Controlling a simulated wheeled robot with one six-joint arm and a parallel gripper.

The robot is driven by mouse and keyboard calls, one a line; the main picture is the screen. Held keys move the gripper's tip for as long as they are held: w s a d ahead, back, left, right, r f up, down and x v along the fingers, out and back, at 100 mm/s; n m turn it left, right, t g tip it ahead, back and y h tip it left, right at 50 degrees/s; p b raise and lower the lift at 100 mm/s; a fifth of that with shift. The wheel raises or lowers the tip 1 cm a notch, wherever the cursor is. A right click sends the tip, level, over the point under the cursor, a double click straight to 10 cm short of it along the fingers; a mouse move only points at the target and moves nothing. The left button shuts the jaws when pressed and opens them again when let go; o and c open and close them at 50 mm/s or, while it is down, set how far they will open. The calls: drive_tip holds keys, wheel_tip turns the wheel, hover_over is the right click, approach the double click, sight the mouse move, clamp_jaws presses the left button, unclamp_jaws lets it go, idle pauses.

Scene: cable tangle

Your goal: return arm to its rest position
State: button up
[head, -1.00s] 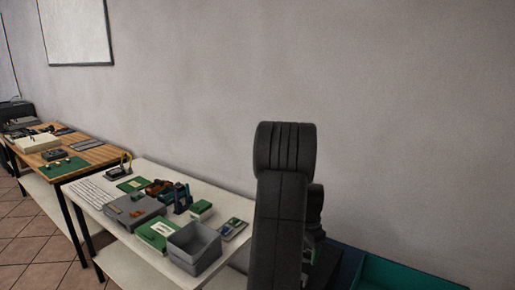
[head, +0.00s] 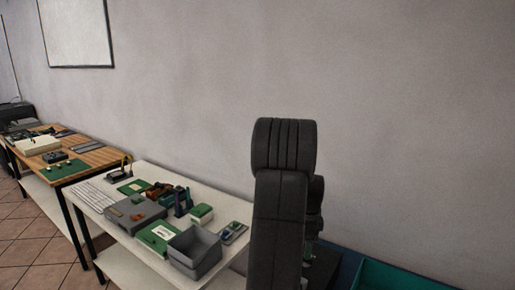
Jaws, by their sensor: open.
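My dark arm stands upright right of centre in the head view, with a thick rounded joint at the top and a long link below it. More dark arm parts show just behind it on its right. My gripper is not in view, so its jaws and anything near them are hidden from this camera.
A white table (head: 123,252) stands left of my arm, holding a grey open bin (head: 195,250), a grey case (head: 133,214), green boards and small parts. A wooden table (head: 97,158) stands further left. A teal container (head: 400,275) is at the lower right. A plain wall runs behind.

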wheel_tip(320, 180, up, 6)
drive_tip(key=shift+r, duration=0.15)
idle(0.5)
